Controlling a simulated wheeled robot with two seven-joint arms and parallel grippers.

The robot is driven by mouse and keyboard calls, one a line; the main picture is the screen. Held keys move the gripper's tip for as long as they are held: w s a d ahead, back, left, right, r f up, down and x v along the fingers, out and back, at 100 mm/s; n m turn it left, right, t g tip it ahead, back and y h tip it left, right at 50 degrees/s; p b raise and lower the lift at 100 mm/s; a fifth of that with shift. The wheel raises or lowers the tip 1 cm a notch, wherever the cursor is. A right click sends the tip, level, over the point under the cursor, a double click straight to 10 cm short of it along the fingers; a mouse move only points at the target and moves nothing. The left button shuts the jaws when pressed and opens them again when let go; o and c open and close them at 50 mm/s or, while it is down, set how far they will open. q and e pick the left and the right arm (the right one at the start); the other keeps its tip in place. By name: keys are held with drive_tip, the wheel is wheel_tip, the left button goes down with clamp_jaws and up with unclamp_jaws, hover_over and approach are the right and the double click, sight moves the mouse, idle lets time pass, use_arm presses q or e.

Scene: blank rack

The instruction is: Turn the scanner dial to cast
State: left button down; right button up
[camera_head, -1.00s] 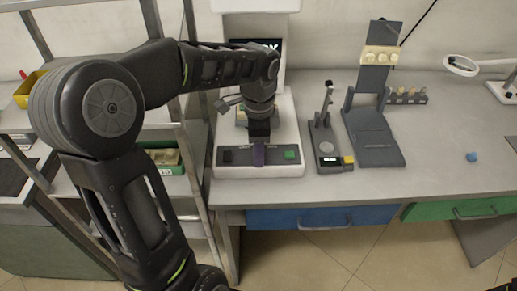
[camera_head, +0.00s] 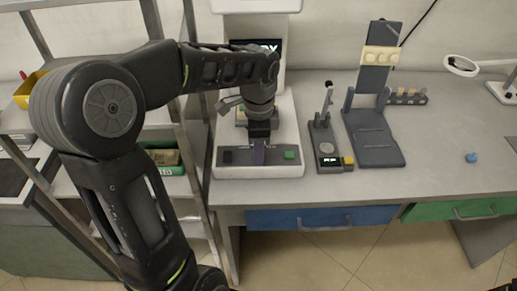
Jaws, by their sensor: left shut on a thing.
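The white scanner (camera_head: 225,105) stands on the bench at the left, with a dark screen (camera_head: 272,45) partly hidden behind my arm. My left gripper (camera_head: 259,143) points down at the panel and is shut on the dial. The gripper hides the dial's upper part, and the small labels near it are not readable. My right gripper is not in view.
A small device with a display (camera_head: 330,161) stands right of the scanner, then a dark grey stand (camera_head: 374,150). A small blue object (camera_head: 471,157) lies on the bench (camera_head: 435,155) at the right. A shelf rack (camera_head: 190,130) stands close at the left.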

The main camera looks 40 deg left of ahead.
use_arm(q)
drive_tip(key=shift+n, duration=0.4)
drive_tip(key=n, duration=0.8)
drive_tip(key=shift+n, duration=0.4)
drive_tip(key=n, duration=0.4)
drive_tip(key=shift+n, duration=2.2)
drive_tip(key=c, duration=1.2)
unclamp_jaws()
drive_tip(key=shift+o, duration=0.2)
